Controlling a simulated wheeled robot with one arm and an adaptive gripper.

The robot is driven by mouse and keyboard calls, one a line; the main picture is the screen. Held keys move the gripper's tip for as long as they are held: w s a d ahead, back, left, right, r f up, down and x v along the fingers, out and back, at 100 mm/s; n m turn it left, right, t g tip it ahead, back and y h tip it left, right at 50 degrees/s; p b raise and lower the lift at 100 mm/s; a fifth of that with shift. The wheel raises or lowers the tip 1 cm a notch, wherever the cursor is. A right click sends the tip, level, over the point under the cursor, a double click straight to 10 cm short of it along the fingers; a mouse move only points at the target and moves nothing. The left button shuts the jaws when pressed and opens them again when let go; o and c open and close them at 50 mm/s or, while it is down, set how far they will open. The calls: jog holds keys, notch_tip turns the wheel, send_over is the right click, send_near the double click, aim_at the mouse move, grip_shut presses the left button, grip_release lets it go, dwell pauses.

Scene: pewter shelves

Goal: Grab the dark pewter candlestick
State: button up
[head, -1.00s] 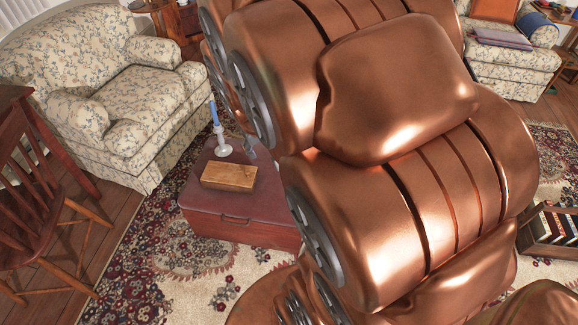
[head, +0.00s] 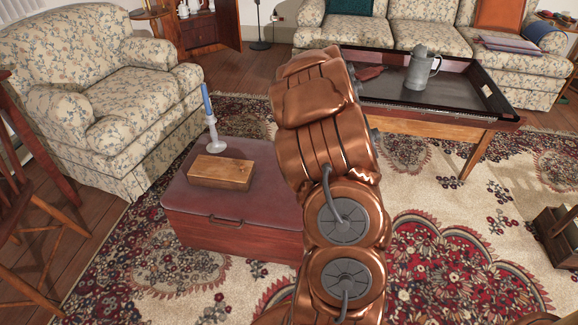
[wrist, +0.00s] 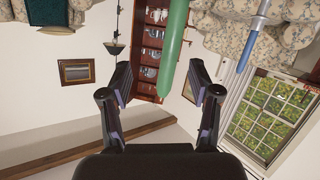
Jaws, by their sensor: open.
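The dark pewter candlestick cannot be made out in the current views; my arm covers part of the chest top in the head view. In the wrist view a green candle (wrist: 174,45) hangs down from the top edge, tip between my open fingers; its holder is out of frame. My gripper (wrist: 162,84) is open, with a finger on either side of the candle and no clear contact. A pale candlestick (head: 213,136) with a blue candle (head: 206,99) stands on the chest; the blue candle also shows right of my gripper in the wrist view (wrist: 247,48).
A reddish chest (head: 240,211) carries a wooden box (head: 221,172) beside the pale candlestick. Right of my arm, a coffee table (head: 465,130) bears a dark tray with a grey metal pitcher (head: 418,72). A floral armchair (head: 95,90) stands behind the chest at left. Patterned rug lies between.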

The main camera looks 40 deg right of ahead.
notch_tip(320, 180, down, 9)
jog(key=s+t+y+b, duration=0.2)
jog(key=t+b, duration=0.2)
jog(key=b, duration=0.1)
jog(key=w+b, duration=0.1)
jog(key=w, duration=0.1)
jog(key=w+b, duration=0.1)
jog(key=w, duration=0.1)
jog(key=w+b, duration=0.1)
jog(key=w, duration=0.2)
jog(key=shift+d+f, duration=0.1)
jog(key=shift+d, duration=0.3)
jog(key=shift+w, duration=0.2)
grip_shut()
